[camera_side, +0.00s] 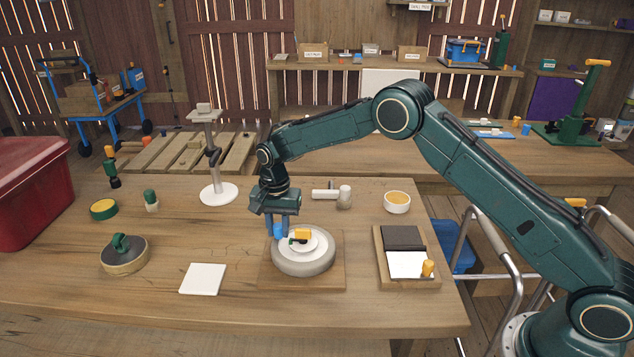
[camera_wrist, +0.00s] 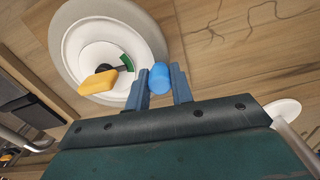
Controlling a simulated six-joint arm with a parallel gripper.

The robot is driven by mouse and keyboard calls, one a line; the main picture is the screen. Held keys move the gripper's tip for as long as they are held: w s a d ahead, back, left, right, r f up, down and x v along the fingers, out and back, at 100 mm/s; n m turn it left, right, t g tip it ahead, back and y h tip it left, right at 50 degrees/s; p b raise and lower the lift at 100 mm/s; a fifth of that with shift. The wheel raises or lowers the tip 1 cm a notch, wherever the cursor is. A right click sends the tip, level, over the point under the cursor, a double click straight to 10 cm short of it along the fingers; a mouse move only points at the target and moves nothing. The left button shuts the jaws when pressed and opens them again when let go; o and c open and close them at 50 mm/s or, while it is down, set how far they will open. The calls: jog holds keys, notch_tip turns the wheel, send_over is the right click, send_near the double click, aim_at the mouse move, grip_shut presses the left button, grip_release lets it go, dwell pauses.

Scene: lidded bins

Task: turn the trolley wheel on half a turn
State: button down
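The wheel (camera_side: 318,265) lies flat on a square wooden board (camera_side: 335,282) on the bench. It has a thick grey rim and a paler raised middle, and it also shows in the wrist view (camera_wrist: 70,55). A yellow block (camera_side: 300,235) sits on its middle, with a dark and green part (camera_wrist: 124,65) beside it. My gripper (camera_side: 277,228) points down at the wheel's far left side. In the wrist view its two blue fingers (camera_wrist: 160,84) stand close on both sides of a blue knob (camera_wrist: 158,76), which fills the gap between them.
A dark and white tray (camera_side: 404,285) with an orange-topped peg stands right of the wheel. A yellow-topped cup (camera_side: 397,202) and a white T-shaped piece (camera_side: 335,194) lie behind. A white tile (camera_side: 203,279) and a green-handled round lid (camera_side: 124,255) are left. A red bin (camera_side: 35,190) stands far left.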

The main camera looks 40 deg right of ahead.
aim_at(309, 226)
jog(key=shift+d, duration=0.2)
jog(key=m, duration=0.1)
jog(key=d+m, duration=0.1)
jog(key=m, duration=0.1)
jog(key=d+m, duration=0.1)
jog(key=shift+w+d, duration=0.1)
jog(key=shift+w, duration=0.15)
jog(key=d+m, duration=0.1)
jog(key=m, duration=0.2)
jog(key=d+m, duration=0.1)
jog(key=m, duration=0.1)
jog(key=shift+s+d, duration=0.2)
jog(key=shift+d, duration=0.1)
jog(key=d+m, duration=0.1)
jog(key=s+m, duration=0.1)
jog(key=m, duration=0.1)
jog(key=shift+d, duration=0.35)
jog(key=shift+s+d+m, duration=0.3)
jog(key=shift+s+m, duration=0.05)
jog(key=shift+m, duration=0.55)
jog(key=shift+s+d+m, duration=0.3)
jog(key=shift+m, duration=0.6)
jog(key=c, duration=1.5)
grip_release()
